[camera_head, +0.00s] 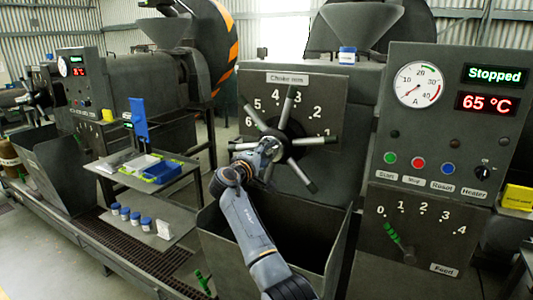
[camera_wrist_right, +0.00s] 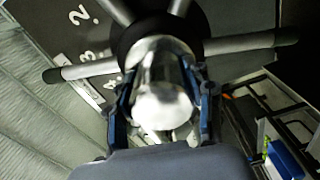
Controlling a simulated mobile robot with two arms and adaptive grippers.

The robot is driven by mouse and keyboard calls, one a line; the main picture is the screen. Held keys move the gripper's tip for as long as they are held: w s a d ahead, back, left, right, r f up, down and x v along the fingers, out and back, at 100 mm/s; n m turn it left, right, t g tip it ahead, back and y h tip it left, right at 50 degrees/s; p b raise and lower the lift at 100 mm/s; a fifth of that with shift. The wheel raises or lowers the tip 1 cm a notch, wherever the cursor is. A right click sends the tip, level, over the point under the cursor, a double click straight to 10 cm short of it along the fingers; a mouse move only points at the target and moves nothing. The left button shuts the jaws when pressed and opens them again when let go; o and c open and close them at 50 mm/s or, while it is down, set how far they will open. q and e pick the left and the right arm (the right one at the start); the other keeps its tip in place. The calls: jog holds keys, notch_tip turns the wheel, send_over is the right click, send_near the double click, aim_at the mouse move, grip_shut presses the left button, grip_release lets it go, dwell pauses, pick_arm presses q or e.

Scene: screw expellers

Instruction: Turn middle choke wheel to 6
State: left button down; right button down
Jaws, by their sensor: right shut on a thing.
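The choke wheel (camera_head: 310,141) is on the nearer machine, a dark hub with several metal spokes tipped in dark grips. Behind it is a dial plate (camera_head: 330,97) labelled "Choke mm", with numbers running from 1 at the right to 6 at the far left. I cannot make out a pointer. My right gripper (camera_head: 269,149) is at the wheel's centre. In the right wrist view its blue fingers (camera_wrist_right: 163,100) are closed around a shiny metal cylinder at the hub (camera_wrist_right: 160,72), with spokes fanning out behind. My left gripper is not in view.
A control panel (camera_head: 440,74) reads "Stopped" and 65 °C, above a feed dial (camera_head: 418,228). An open dark bin (camera_head: 215,235) lies below the wheel. A shelf cart (camera_head: 128,204) with trays and blue-capped jars stands left. Another machine (camera_head: 140,82) is further left.

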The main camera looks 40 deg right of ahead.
jog(key=shift+r, duration=0.2)
jog(key=c, duration=0.8)
grip_release()
jog(key=shift+o, duration=1.4)
jog(key=shift+f, duration=0.15)
jog(key=shift+a, duration=0.1)
jog(key=v, duration=1.1)
jog(key=shift+a, duration=0.35)
